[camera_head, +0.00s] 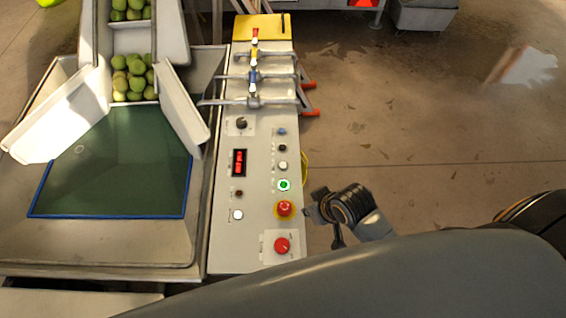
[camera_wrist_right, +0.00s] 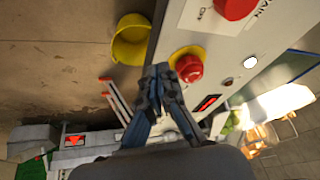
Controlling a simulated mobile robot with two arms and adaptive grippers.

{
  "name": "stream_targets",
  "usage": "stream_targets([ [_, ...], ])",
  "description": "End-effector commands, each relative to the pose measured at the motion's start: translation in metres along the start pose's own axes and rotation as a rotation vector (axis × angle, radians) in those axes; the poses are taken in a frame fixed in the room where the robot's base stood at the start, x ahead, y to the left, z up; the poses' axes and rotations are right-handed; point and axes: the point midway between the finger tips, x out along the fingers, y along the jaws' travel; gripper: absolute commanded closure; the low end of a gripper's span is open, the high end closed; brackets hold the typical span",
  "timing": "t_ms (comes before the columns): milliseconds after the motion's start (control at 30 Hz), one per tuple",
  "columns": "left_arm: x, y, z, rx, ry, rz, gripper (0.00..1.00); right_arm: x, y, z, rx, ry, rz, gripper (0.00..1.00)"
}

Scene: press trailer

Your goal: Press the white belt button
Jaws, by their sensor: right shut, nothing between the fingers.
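The grey control panel (camera_head: 262,240) stands right of the hopper. A white button (camera_head: 237,215) sits at its lower left, and another pale button (camera_head: 283,165) is higher in the right column. Their labels are too small to read, so I cannot tell which is the belt button. A white button also shows in the right wrist view (camera_wrist_right: 250,62). My right gripper (camera_head: 312,208) is beside the panel's right edge, close to a red mushroom button on a yellow ring (camera_head: 285,208). In the wrist view its fingertips (camera_wrist_right: 160,71) are together and empty. My left gripper is not in view.
A lit green button (camera_head: 284,185) is just above the red mushroom button, and a second red knob (camera_head: 282,246) is below. A red display (camera_head: 239,162) and valve levers (camera_head: 254,78) are further up. A yellow bucket (camera_wrist_right: 131,40) stands on the floor. Open floor lies right.

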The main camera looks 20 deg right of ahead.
Motion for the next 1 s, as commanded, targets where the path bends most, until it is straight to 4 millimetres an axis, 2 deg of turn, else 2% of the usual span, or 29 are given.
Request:
stream_targets([
  [33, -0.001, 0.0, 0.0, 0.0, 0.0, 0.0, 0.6, 0.002, -0.003, -0.019, -0.015, 0.032, -0.032, 1.0],
  [267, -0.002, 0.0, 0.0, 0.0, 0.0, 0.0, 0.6, 0.011, -0.019, -0.087, -0.008, 0.137, -0.205, 1.0],
  [367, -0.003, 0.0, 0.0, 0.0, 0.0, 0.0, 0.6, 0.01, -0.015, -0.117, 0.023, 0.165, -0.272, 1.0],
  [500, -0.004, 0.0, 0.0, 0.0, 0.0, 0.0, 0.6, 0.006, 0.0, -0.152, 0.093, 0.189, -0.337, 1.0],
  [600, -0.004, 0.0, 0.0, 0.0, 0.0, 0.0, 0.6, 0.001, 0.013, -0.17, 0.144, 0.201, -0.362, 1.0],
  [733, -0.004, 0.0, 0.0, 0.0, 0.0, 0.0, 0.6, -0.003, 0.024, -0.184, 0.19, 0.211, -0.381, 1.0],
  [1000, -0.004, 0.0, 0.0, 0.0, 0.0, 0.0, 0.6, -0.005, 0.028, -0.189, 0.212, 0.214, -0.39, 1.0],
])
